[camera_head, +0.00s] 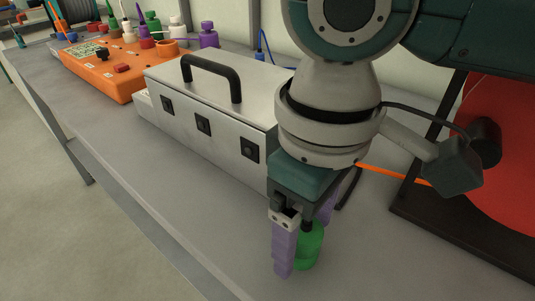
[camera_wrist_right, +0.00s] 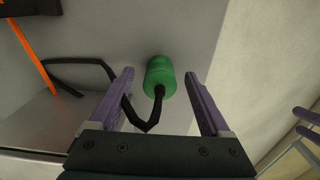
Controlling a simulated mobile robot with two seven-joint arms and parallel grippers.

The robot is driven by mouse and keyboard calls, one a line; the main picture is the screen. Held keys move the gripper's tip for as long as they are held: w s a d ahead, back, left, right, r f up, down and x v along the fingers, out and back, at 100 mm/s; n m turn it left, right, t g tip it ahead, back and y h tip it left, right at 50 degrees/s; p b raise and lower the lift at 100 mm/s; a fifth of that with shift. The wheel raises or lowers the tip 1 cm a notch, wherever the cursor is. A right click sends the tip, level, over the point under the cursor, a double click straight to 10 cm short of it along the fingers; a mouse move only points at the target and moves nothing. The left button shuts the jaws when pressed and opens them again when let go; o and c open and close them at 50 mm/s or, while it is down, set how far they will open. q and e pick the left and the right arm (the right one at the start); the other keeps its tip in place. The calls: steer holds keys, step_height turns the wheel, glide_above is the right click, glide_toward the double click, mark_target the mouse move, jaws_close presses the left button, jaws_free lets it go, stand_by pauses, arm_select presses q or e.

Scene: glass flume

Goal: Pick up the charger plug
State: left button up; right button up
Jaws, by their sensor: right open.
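The charger plug is a green cylinder (camera_head: 309,246) with a black neck, at the front of the grey bench. It also shows in the right wrist view as a green body (camera_wrist_right: 160,76) with a black cable (camera_wrist_right: 146,128) bending away from it. My right gripper (camera_head: 304,245) is open, its purple fingers pointing down on either side of the plug. In the right wrist view the plug lies between the two fingertips (camera_wrist_right: 160,80), with gaps to both. Part of the plug is hidden by the near finger in the head view.
A metal box (camera_head: 205,110) with a black handle stands left of my right gripper. An orange board (camera_head: 100,68) with small parts is farther back. A red disc (camera_head: 500,150) in a dark frame stands at right. Two purple finger-like bars (camera_wrist_right: 307,126) show at the wrist view's right edge.

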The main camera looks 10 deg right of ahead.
jaws_close()
stand_by(0.7)
